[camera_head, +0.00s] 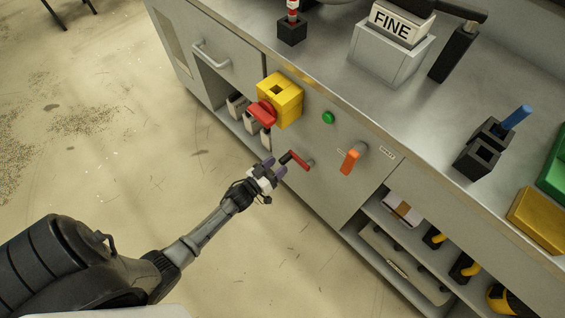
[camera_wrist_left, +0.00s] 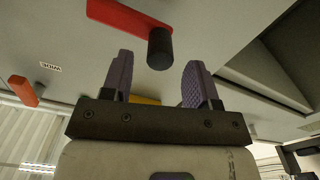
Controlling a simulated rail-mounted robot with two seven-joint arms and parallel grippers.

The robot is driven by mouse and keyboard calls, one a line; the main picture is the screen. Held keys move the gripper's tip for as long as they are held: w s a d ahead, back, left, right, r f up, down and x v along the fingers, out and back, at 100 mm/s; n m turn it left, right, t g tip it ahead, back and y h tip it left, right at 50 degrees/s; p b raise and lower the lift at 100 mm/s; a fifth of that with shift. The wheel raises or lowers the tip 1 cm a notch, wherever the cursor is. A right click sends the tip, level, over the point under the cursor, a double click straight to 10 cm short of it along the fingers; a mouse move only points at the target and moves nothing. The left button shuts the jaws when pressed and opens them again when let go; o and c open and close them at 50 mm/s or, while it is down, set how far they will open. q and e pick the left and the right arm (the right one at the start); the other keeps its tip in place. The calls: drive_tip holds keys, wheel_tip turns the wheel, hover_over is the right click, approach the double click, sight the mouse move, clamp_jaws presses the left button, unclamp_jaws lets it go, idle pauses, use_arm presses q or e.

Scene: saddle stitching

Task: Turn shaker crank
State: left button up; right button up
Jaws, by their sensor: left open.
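The crank has a red arm (camera_head: 299,161) and a short black handle (camera_head: 285,157), and sits on the front panel of the grey bench. In the left wrist view the red arm (camera_wrist_left: 125,17) runs across the top and the black handle (camera_wrist_left: 160,48) points toward the camera. My left gripper (camera_head: 275,167) is open, with its purple fingers facing the handle. In the wrist view the handle's end shows in the gap between the fingertips (camera_wrist_left: 158,68). I see no clear contact. My right gripper is out of view.
An orange lever (camera_head: 350,161) sits right of the crank, with a green button (camera_head: 328,117) above. A yellow box (camera_head: 283,97) with a red knob (camera_head: 262,113) juts out at upper left. Open shelves (camera_head: 372,208) lie lower right. The floor (camera_head: 120,120) at left is clear.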

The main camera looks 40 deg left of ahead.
sight(281, 163)
use_arm(q)
drive_tip(key=shift+w+d+b, duration=0.1)
drive_tip(key=shift+w+b, duration=0.35)
drive_tip(key=shift+w, duration=1.2)
drive_tip(key=shift+c, duration=0.4)
clamp_jaws()
